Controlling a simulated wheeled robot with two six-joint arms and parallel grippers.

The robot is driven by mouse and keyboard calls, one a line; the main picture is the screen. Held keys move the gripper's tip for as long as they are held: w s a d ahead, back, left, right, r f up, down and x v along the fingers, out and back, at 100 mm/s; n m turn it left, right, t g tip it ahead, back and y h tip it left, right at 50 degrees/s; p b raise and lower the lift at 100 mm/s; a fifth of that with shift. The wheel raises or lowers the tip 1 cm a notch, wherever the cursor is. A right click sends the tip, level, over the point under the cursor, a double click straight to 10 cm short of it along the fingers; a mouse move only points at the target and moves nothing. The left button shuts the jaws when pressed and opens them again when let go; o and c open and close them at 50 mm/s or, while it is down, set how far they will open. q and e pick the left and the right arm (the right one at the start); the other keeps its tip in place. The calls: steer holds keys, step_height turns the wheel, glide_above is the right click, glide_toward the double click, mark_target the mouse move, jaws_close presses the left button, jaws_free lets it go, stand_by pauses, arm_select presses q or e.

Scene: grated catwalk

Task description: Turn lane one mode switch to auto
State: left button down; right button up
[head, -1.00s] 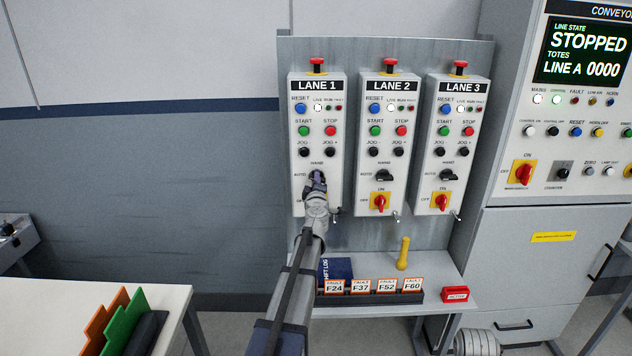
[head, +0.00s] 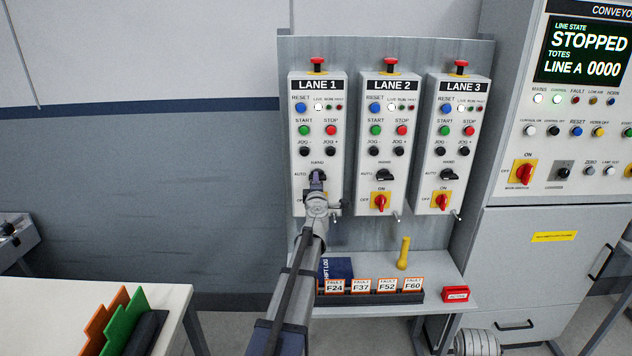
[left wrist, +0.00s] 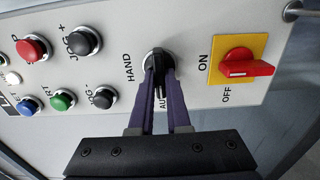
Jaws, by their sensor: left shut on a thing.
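The lane 1 box (head: 337,159) hangs leftmost of three on the grey panel. Its black mode switch (head: 317,175) has HAND printed above and AUTO to its left in the head view. My left gripper (head: 317,181) is shut on this switch. In the left wrist view, the gripper's purple fingers (left wrist: 158,75) sit on either side of the black knob (left wrist: 157,58). The dark handle between them runs down toward the AUTO label, which a finger partly hides. HAND reads clear to the left there. My right gripper is out of view.
Just beyond the mode switch is the red ON/OFF switch on a yellow plate (left wrist: 218,62). START, STOP and jog buttons lie on the other side. The lane 2 box (head: 380,150) stands close on the right. A shelf below holds fault cards (head: 361,286) and a yellow-handled object (head: 403,254).

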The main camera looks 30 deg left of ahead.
arm_select(q)
steer(key=c, duration=0.9)
jaws_free()
steer(key=v, duration=0.8)
steer(key=shift+w, duration=0.1)
